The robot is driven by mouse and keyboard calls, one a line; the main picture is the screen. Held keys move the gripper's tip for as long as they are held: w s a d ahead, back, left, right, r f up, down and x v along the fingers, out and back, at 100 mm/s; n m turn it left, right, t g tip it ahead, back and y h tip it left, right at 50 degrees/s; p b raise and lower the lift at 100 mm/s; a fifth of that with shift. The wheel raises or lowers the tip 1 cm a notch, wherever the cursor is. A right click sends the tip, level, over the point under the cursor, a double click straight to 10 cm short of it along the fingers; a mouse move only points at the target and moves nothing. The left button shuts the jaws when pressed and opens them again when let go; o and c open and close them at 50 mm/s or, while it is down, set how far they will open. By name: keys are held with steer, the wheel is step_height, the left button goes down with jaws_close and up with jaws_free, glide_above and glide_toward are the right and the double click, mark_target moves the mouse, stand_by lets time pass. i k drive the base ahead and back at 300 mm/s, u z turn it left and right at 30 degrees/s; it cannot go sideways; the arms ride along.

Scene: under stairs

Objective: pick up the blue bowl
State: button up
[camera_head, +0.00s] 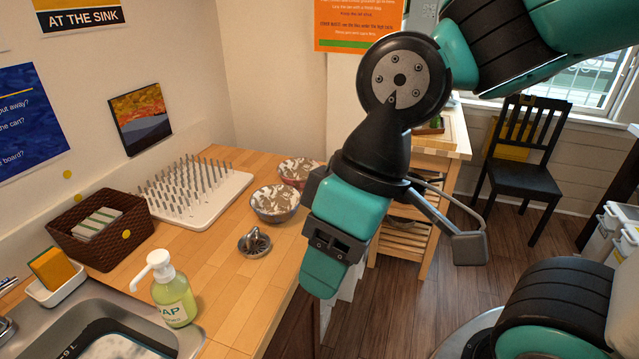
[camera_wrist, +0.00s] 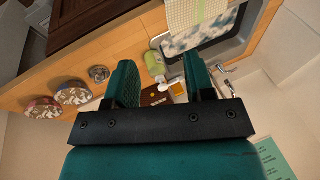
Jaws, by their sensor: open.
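The blue bowl (camera_head: 275,204) appears as a patterned bowl with a grey-blue rim and brown-and-white mottled inside. It stands upright on the wooden counter. In the wrist view the blue bowl (camera_wrist: 72,96) is at the left, outside the jaws. My gripper (camera_head: 322,272) is in front of and to the right of the bowl in the head view, near the counter's edge and apart from it. In the wrist view my gripper (camera_wrist: 161,80) has its two teal fingers spread with nothing held. The head view hides part of the jaws.
A red-rimmed bowl (camera_head: 298,170) stands right behind the blue one. A metal juicer (camera_head: 254,243) sits in front. A white peg rack (camera_head: 192,197), woven basket (camera_head: 100,230), soap bottle (camera_head: 172,290) and sink (camera_head: 110,325) are to the left. Floor (camera_head: 420,290) lies right of the counter.

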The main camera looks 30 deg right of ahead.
mark_target(277, 204)
steer(key=z, duration=0.05)
steer(key=i, duration=0.1)
steer(key=k, duration=1.2)
steer(key=z, duration=0.65)
steer(key=i, duration=1.35)
steer(key=u, duration=0.7)
steer(key=i, duration=0.35)
steer(key=u, duration=0.2)
